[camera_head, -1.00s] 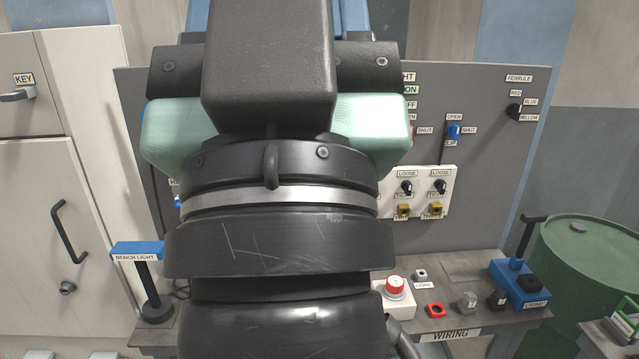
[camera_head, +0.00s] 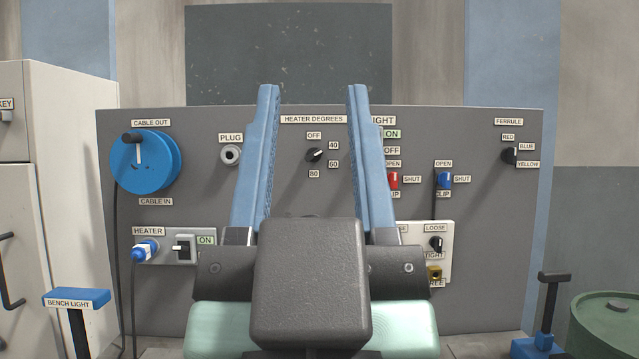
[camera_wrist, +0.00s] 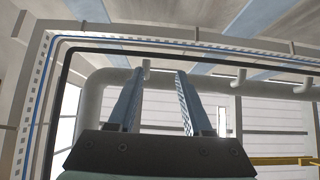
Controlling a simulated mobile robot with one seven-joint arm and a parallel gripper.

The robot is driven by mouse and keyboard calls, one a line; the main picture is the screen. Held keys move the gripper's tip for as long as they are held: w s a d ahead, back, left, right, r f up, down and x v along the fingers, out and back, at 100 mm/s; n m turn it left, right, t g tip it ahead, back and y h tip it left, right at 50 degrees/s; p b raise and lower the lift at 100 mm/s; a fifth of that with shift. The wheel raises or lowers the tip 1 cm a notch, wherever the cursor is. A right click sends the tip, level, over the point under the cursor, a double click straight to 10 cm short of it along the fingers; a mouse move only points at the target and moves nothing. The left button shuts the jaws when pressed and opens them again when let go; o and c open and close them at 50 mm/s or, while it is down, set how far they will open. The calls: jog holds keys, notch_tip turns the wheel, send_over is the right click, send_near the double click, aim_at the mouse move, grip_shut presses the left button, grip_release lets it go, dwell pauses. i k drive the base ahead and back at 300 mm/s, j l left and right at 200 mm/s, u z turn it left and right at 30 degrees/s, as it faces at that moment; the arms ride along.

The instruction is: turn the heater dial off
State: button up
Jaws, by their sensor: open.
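The heater dial (camera_head: 315,155) is a small black knob on the grey panel, under the sign HEATER DEGREES. OFF is above it, 40 and 60 to its right, 80 below. Its pale mark seems to point up and right, toward 40, but it is small. My gripper (camera_head: 312,90) is open and empty, its two blue fingers pointing up. In the picture the dial shows between the fingers; I cannot tell the depth gap. In the wrist view the gripper (camera_wrist: 160,75) is also open, facing the ceiling and pipes, with no dial in view.
Left on the panel are a blue cable reel (camera_head: 146,162), a plug socket (camera_head: 230,155) and a heater switch (camera_head: 185,249) by the ON label. Red (camera_head: 393,181) and blue (camera_head: 445,181) clip levers sit to the right. A bench light lever (camera_head: 77,300) stands front left.

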aim_at(314, 154)
jog(key=i+j+z, duration=0.1)
jog(key=i+z, duration=0.15)
jog(key=i, duration=0.25)
jog(key=i+j+z, duration=0.15)
jog(key=i+z, duration=0.15)
jog(key=i, duration=0.2)
